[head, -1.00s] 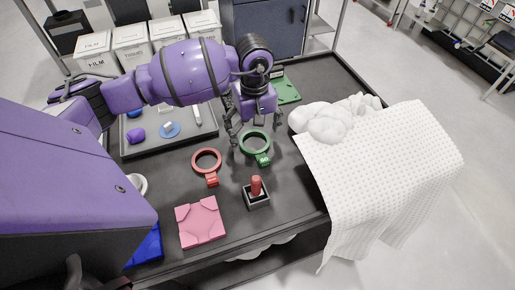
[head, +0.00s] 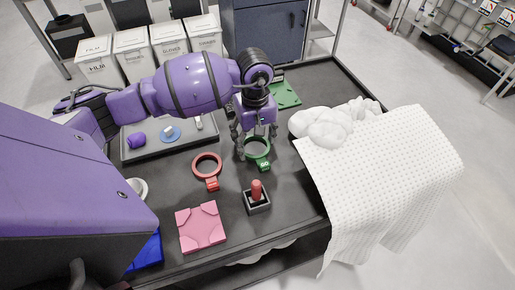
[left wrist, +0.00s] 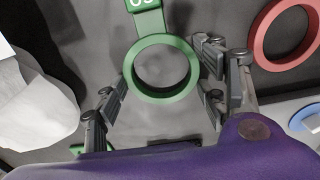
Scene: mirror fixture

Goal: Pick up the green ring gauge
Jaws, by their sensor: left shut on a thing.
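The green ring gauge (head: 264,166) has a round ring and a short tag with white lettering. It is at the middle of the dark bench, and whether it touches the bench is unclear. My left gripper (head: 256,146) reaches down over it, shut on the ring. In the left wrist view my left gripper (left wrist: 163,70) has its fingers on opposite sides of the green ring gauge (left wrist: 164,98), against its outer edge. The tag points away from the wrist. My right gripper is not in view.
A red ring gauge (head: 207,184) lies just left of the green one. A red plug in a dark holder (head: 257,207) and a pink block (head: 201,228) are nearer the front. A grey tray (head: 150,152) is at left; white cloth (head: 385,165) covers the right edge.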

